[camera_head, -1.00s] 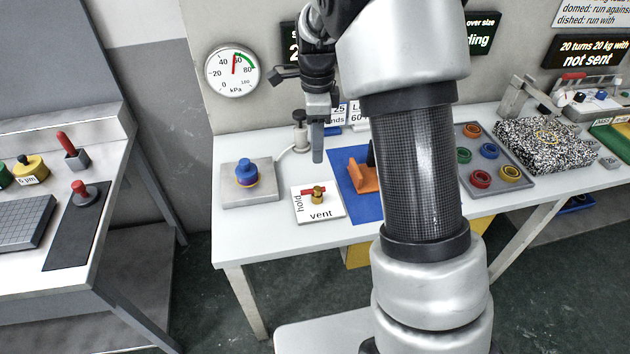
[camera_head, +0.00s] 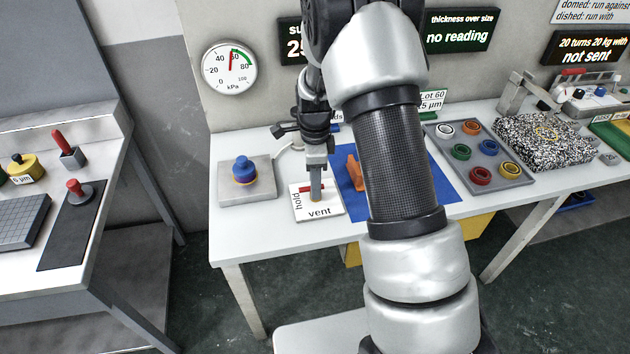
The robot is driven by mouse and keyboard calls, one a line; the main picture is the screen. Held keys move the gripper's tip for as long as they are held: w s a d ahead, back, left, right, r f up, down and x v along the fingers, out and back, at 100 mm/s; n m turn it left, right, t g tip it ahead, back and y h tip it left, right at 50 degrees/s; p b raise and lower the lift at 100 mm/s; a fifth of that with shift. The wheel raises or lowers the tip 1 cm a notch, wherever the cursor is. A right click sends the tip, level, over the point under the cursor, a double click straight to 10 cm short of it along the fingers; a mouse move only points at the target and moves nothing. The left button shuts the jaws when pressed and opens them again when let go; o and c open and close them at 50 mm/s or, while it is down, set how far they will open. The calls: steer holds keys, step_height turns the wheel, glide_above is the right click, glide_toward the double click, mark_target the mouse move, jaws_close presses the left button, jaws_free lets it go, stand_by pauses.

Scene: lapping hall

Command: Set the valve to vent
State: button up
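The valve is a white plate (camera_head: 330,205) lettered "hold" on its left side and "vent" on its front side. A red handle (camera_head: 304,188) shows at its middle, its visible part toward the "hold" side. My gripper (camera_head: 316,197) points straight down over the middle of the valve and hides most of the handle and its brass hub. The fingers overlap from this side, so I cannot tell whether they are open, shut or touching the handle. The round kPa gauge (camera_head: 230,67) on the wall has its red needle nearly upright.
A grey block with a blue knob (camera_head: 244,168) stands left of the valve. A blue mat (camera_head: 430,190) with an orange piece (camera_head: 353,172) lies close on the right. A grey tray (camera_head: 487,183) of coloured rings is farther right. The table front is clear.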

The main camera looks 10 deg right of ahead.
steer(key=shift+c, duration=0.2)
jaws_close()
steer(key=shift+n, duration=0.3)
steer(key=n, duration=0.3)
steer(key=shift+n, duration=0.3)
steer(key=n, duration=0.4)
steer(key=shift+n+b, duration=0.3)
steer(key=n, duration=0.4)
steer(key=shift+s, duration=0.1)
steer(key=n, duration=0.5)
